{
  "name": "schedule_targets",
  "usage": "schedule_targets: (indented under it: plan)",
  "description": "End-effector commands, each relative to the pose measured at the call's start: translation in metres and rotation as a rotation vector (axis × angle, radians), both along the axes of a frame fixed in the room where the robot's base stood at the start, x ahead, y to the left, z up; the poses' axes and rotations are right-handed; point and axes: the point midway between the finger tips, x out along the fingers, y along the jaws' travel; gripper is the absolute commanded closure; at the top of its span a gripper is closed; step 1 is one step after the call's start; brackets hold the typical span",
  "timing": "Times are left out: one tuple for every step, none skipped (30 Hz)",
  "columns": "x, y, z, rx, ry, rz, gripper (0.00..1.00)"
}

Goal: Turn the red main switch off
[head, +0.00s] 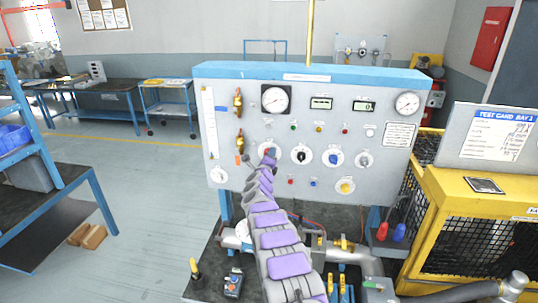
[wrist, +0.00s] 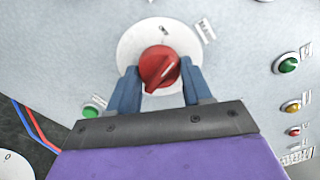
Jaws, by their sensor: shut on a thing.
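The red main switch (wrist: 160,68) is a round red knob on a white disc (wrist: 128,43) on the grey panel, in the wrist view. Its raised grip bar lies tilted, running from lower left to upper right. My gripper (wrist: 160,82) has a blue-grey finger on each side of the knob, shut on it. In the head view my gripper (head: 268,155) reaches the panel (head: 225,135) at the left end of a row of knobs. The arm hides most of the red switch there.
A green button (wrist: 91,110) sits left of my gripper in the wrist view. Green (wrist: 288,63), amber (wrist: 291,106) and red (wrist: 293,131) lamps line the right. In the head view a black knob (head: 301,154) is beside my gripper, and a yellow cage (head: 465,225) stands right.

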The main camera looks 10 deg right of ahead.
Motion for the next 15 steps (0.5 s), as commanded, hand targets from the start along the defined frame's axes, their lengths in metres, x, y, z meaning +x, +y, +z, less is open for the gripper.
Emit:
schedule_targets:
  plan:
    - [0.0,0.0036,-0.0002,-0.042,0.02,0.006,0.81]
    - [0.0,0.0035,-0.0001,-0.069,0.028,0.006,0.81]
    - [0.0,0.0036,0.0,-0.103,0.039,0.006,0.81]
    - [0.0,0.0035,-0.0001,-0.128,0.047,0.006,0.81]
    - [0.0,0.0036,0.0,-0.152,0.055,0.007,0.81]
    - [-0.0001,0.0036,-0.0002,-0.185,0.066,0.007,0.81]
    - [-0.0001,0.0037,-0.0003,-0.209,0.073,0.007,0.81]
    - [-0.0001,0.0036,-0.0004,-0.23,0.08,0.007,0.81]
    - [-0.0001,0.0037,-0.0008,-0.259,0.09,0.007,0.81]
    - [-0.0001,0.0036,-0.001,-0.279,0.096,0.007,0.81]
    - [-0.0001,0.0036,-0.0012,-0.298,0.103,0.008,0.81]
    - [-0.0001,0.0036,-0.0017,-0.322,0.111,0.008,0.81]
    - [-0.0001,0.0036,-0.0019,-0.339,0.117,0.008,0.81]
    - [-0.0001,0.0035,-0.0022,-0.356,0.122,0.008,0.81]
    - [-0.0001,0.0036,-0.0025,-0.376,0.129,0.008,0.81]
